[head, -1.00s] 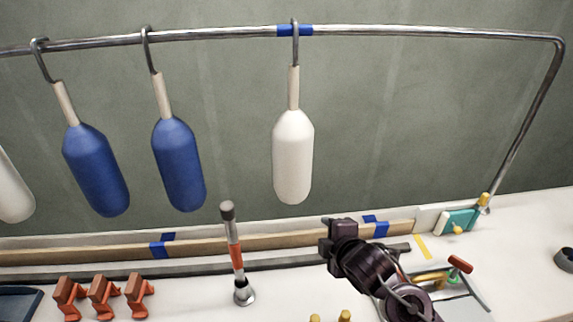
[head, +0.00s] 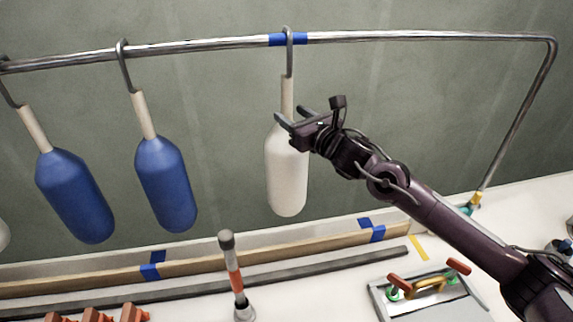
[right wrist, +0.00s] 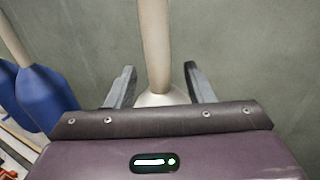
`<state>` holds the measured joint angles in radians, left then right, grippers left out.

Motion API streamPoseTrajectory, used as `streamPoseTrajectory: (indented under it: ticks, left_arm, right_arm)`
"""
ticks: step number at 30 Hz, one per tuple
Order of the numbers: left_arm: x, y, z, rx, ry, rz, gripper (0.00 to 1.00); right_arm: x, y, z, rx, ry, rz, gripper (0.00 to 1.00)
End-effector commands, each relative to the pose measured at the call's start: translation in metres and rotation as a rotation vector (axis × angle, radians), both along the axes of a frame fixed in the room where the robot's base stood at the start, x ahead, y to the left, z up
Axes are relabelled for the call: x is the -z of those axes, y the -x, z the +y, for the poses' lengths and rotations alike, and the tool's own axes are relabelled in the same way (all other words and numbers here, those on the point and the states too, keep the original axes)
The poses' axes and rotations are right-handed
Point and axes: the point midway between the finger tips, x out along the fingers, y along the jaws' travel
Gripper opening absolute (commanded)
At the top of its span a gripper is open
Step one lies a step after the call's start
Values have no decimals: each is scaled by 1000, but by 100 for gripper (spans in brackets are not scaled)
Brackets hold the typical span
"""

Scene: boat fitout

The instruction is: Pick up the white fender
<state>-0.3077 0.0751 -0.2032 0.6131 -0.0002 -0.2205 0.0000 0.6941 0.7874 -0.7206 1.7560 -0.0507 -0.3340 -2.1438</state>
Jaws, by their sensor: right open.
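The white fender (head: 287,185) hangs upright from a hook on the metal rail, beside the blue tape mark. My right gripper (head: 291,115) is at the fender's upper end, around its beige neck, with the white body just below. In the right wrist view the neck (right wrist: 154,45) stands between the two open fingers (right wrist: 158,88), with a visible gap on each side. The top of the white body (right wrist: 160,98) shows low between the fingers. The gripper hides part of the fender's shoulder in the head view. My left gripper is not in view.
Two blue fenders (head: 166,183) (head: 75,195) hang to the left on the same rail (head: 200,45). Below are a wooden strip (head: 200,262), an upright orange-banded tool (head: 233,268), orange clamps (head: 95,315) and a tray with red handles (head: 430,295).

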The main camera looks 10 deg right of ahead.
Motion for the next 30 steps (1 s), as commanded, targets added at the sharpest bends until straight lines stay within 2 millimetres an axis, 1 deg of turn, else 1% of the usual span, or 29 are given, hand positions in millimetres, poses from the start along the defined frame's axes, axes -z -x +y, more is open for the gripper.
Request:
streamPoseTrajectory:
  ticks: [1,6,14,15,26,30]
  left_arm:
    - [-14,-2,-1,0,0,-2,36]
    - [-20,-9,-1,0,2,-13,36]
    - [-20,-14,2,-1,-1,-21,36]
    - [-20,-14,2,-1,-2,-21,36]
    - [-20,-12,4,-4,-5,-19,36]
    - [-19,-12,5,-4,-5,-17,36]
  right_arm:
    - [-7,-8,5,1,-5,1,48]
    - [-3,-25,11,1,-3,0,48]
    - [0,-28,12,1,-1,0,48]
    - [0,-27,12,1,-1,0,47]
    - [0,-27,12,1,-2,1,0]
    - [0,-27,12,1,-2,1,0]
